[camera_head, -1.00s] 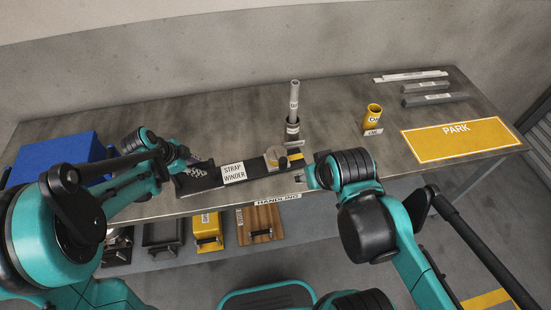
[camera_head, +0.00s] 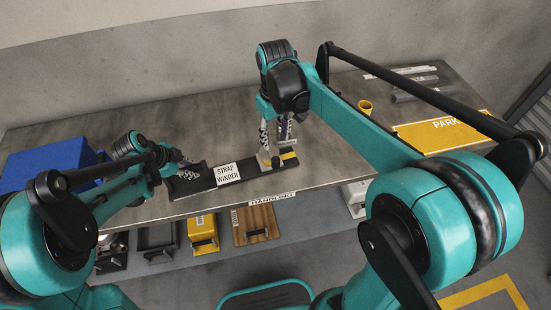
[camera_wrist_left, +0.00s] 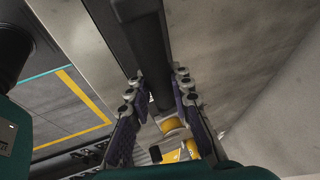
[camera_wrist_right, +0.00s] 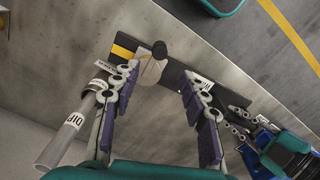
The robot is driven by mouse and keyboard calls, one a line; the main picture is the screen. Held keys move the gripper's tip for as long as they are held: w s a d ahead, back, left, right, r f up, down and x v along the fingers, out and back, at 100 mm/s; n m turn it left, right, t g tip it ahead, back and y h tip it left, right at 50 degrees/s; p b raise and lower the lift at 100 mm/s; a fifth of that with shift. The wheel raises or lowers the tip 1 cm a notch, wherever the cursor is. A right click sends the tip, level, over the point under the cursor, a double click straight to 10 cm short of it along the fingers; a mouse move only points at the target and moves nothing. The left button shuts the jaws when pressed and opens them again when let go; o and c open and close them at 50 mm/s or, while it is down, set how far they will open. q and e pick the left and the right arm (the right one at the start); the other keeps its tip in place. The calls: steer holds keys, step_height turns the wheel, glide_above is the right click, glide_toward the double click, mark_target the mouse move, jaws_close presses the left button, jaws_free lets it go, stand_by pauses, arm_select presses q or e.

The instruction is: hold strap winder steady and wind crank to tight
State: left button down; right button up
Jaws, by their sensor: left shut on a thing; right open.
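The strap winder is a long black bar (camera_head: 205,181) with a white label, lying along the table's front. My left gripper (camera_head: 187,170) is shut on its left end; in the left wrist view the bar (camera_wrist_left: 140,45) runs between the fingers. My right gripper (camera_head: 275,148) points down above this end, open. In the right wrist view its fingers (camera_wrist_right: 162,75) stand apart, with the disc nearer the left finger; contact is unclear.
A grey labelled tube (camera_wrist_right: 62,143) stands close beside my right gripper. A blue box (camera_head: 50,162) is at the table's left. A yellow cup (camera_head: 365,107), a yellow PARK mat (camera_head: 425,136) and grey bars (camera_head: 415,92) lie to the right. Bins (camera_head: 202,232) sit on the shelf below.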

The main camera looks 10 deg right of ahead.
mark_target(276, 159)
step_height(276, 159, down, 11)
stand_by(0.3)
jaws_close()
